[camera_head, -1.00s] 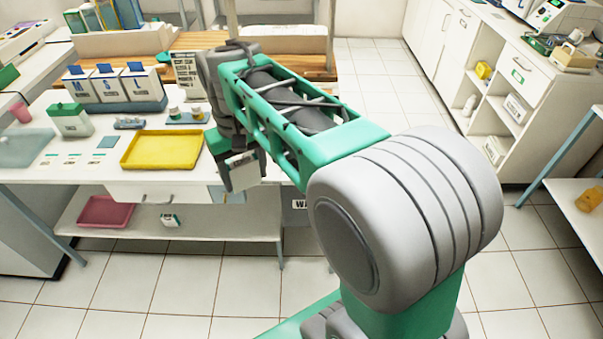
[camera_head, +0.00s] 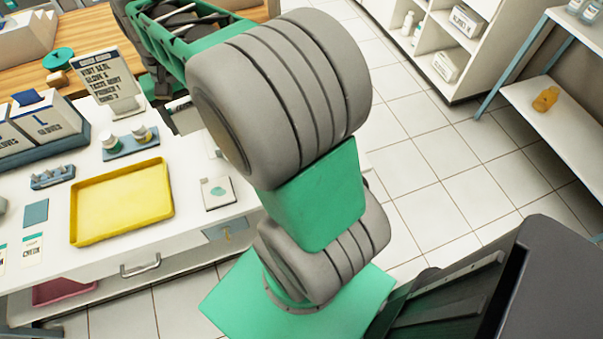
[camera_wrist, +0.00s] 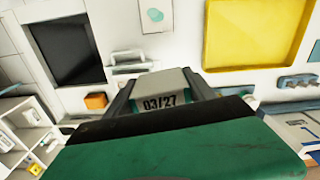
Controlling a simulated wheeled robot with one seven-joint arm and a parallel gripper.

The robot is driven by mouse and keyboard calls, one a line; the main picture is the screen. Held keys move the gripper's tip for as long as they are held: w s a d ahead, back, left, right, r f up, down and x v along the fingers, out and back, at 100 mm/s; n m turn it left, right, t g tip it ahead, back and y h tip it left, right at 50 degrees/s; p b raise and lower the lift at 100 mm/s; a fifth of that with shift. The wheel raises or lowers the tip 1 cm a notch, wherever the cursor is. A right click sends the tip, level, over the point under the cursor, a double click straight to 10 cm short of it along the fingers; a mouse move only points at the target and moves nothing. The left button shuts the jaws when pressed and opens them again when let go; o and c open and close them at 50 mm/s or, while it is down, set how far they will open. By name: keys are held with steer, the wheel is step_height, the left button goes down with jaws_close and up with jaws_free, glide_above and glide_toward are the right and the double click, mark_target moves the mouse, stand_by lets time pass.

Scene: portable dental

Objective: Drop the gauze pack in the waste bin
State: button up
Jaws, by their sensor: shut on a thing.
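The gauze pack (camera_wrist: 160,103), pale and marked "03/27", is between the fingers of my gripper (camera_wrist: 160,84) in the wrist view. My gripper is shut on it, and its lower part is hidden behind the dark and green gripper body. A square dark opening with a pale rim (camera_wrist: 68,48), which looks like the waste bin, lies to the upper left of the pack in the wrist view, apart from it. In the head view the gripper and pack are mostly hidden behind my arm, and I cannot make out the bin.
A yellow tray (camera_head: 122,203) lies on the white table, with a card with a teal spot (camera_head: 217,193) to its right. Bottles (camera_head: 142,136) and a printed sign (camera_head: 108,82) stand behind. Tiled floor (camera_head: 440,160) is open to the right.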

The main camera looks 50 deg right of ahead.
steer(key=s+d+f+m+b, duration=0.1)
steer(key=s+d+f+m, duration=0.7)
steer(key=d, duration=0.4)
steer(key=s+d+f+m+b, duration=0.1)
steer(key=s+d+f+m, duration=0.7)
steer(key=d, duration=0.3)
steer(key=shift+m, duration=0.3)
steer(key=f+b, duration=0.4)
steer(key=shift+s+d+f+b, duration=0.1)
steer(key=shift+d+f+b, duration=0.1)
steer(key=shift+f+b, duration=0.1)
steer(key=o, duration=1.4)
steer(key=shift+r, duration=0.1)
step_height(320, 180, up, 8)
steer(key=shift+f, duration=0.1)
